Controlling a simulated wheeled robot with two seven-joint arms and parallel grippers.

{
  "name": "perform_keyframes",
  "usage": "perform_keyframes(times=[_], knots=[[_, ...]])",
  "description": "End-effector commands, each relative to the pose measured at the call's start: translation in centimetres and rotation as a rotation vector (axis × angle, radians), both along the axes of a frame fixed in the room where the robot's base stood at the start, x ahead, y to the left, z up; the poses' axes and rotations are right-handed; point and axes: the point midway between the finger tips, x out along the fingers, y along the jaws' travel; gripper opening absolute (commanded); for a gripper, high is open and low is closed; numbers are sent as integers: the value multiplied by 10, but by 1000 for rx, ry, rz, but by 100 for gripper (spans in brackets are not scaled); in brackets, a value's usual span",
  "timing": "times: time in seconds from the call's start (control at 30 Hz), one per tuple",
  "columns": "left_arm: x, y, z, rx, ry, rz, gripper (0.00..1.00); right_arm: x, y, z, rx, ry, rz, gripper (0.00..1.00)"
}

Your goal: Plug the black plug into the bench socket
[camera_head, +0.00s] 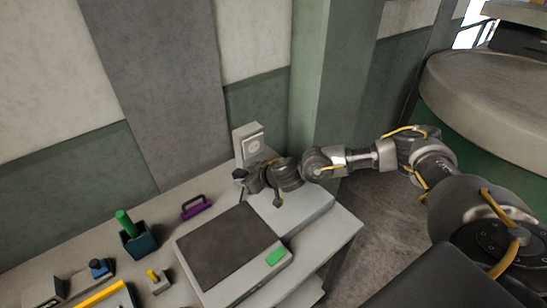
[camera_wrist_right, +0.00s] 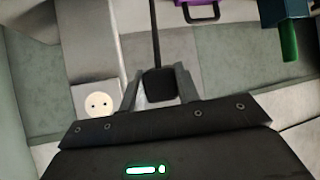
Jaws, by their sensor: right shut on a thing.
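The bench socket (camera_head: 253,146) is a white double-hole face on a pale upright block at the back of the bench. It also shows in the right wrist view (camera_wrist_right: 98,104), left of my gripper fingers. My right gripper (camera_head: 243,178) is in front of and below the socket face, over the bench. In the right wrist view its fingers are shut on the black plug (camera_wrist_right: 160,84), with a dark cable (camera_wrist_right: 155,35) running from it. The plug is apart from the socket; its pins are hidden. My left gripper is not in view.
A purple handled piece (camera_head: 196,207), a dark blue holder (camera_head: 138,243) with a green handle (camera_head: 125,223), and a dark mat (camera_head: 225,245) lie on the bench. A green button-like block (camera_head: 276,257) sits near the front. A green pillar (camera_head: 330,80) stands behind.

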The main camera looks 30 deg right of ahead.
Motion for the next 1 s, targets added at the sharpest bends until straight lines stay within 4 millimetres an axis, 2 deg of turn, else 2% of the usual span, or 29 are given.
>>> perform_keyframes(times=[0.03,0.13,0.2,0.33,0.5,0.83,1.0], knots=[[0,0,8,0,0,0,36,-2,-20,3,15,-28,-50,12],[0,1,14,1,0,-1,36,-1,-51,8,39,-98,-137,12],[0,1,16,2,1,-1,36,-1,-69,11,47,-135,-188,12],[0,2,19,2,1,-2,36,-3,-92,15,56,-179,-253,12],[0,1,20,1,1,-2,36,-5,-103,16,60,-201,-285,12],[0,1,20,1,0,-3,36,-4,-103,16,61,-201,-285,12],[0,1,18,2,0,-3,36,3,-101,16,62,-202,-284,12]])
